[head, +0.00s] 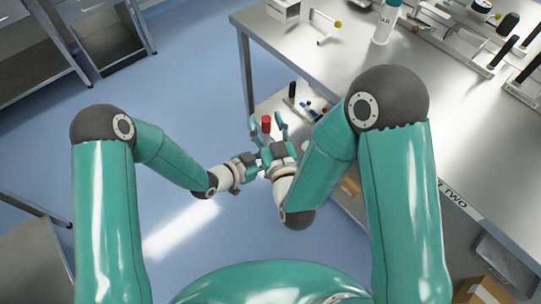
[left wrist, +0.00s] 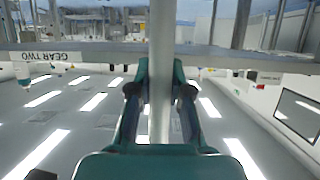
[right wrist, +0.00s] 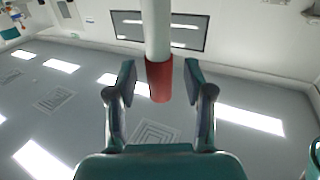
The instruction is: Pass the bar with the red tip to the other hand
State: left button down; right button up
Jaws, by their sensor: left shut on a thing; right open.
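The bar is pale grey with a red tip. In the head view only its red tip (head: 266,122) shows clearly, upright between the fingers of my right gripper (head: 268,127). In the right wrist view the red tip (right wrist: 160,80) hangs between the two spread fingers, with a gap on each side. My right gripper is open. My left gripper (head: 259,160) comes in from the left, close beside the right one. In the left wrist view its fingers are shut on the pale shaft (left wrist: 162,45). In the head view the grippers hide most of the shaft.
A metal table (head: 330,70) stands at the back right, with a white bottle (head: 385,22) and several fixtures on it. A lower shelf with small parts (head: 305,103) lies just behind my right gripper. Open blue floor (head: 190,90) lies to the left.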

notch_tip(320, 180, up, 9)
jog(key=shift+r, duration=0.1)
jog(key=shift+w+d+r, duration=0.1)
jog(key=shift+w+r, duration=0.05)
jog(key=shift+w+d, duration=0.15)
jog(key=shift+w, duration=0.1)
jog(key=d+f+n+g, duration=0.1)
jog(key=d+f+g, duration=0.25)
jog(key=f, duration=0.55)
jog(key=d+f+n+g, duration=0.1)
jog(key=d+f+g, duration=0.25)
jog(key=f, duration=0.55)
jog(key=s+d+f+m+g, duration=0.2)
jog(key=s+f+m+g, duration=0.4)
jog(key=s+f, duration=1.2)
jog(key=s+g, duration=0.2)
jog(key=g, duration=0.2)
jog(key=shift+s+d+m, duration=0.15)
jog(key=shift+s+m, duration=0.15)
